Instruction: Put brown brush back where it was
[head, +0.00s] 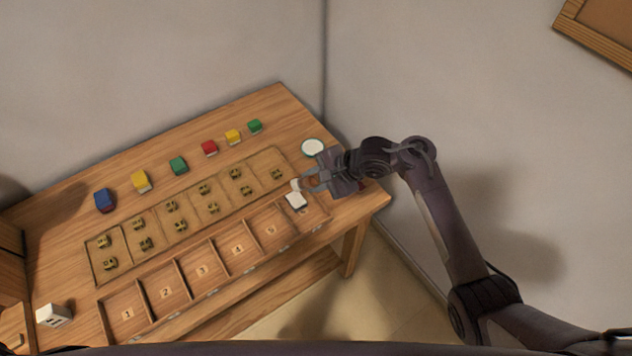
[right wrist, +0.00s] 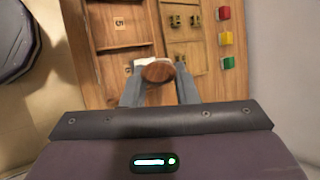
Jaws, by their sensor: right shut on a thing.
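The brown brush (right wrist: 158,72) shows in the right wrist view as a round brown wooden end between my right gripper's fingers (right wrist: 160,88). My right gripper (head: 307,183) is shut on it at the right end of the table in the head view. Only a small brown part of the brush (head: 314,181) shows there, with a pale part at the fingertips. The brush is over or near a small white block (head: 296,201) at the right end of the numbered tray; I cannot tell whether they touch. My left gripper is not in view.
The wooden table (head: 60,278) holds a numbered compartment tray (head: 165,283) and a board (head: 190,221) with several small brass-coloured pieces. Several coloured blocks (head: 179,166) line the back. A white round dish (head: 313,147) stands close behind my right gripper. A white cube (head: 54,315) is front left.

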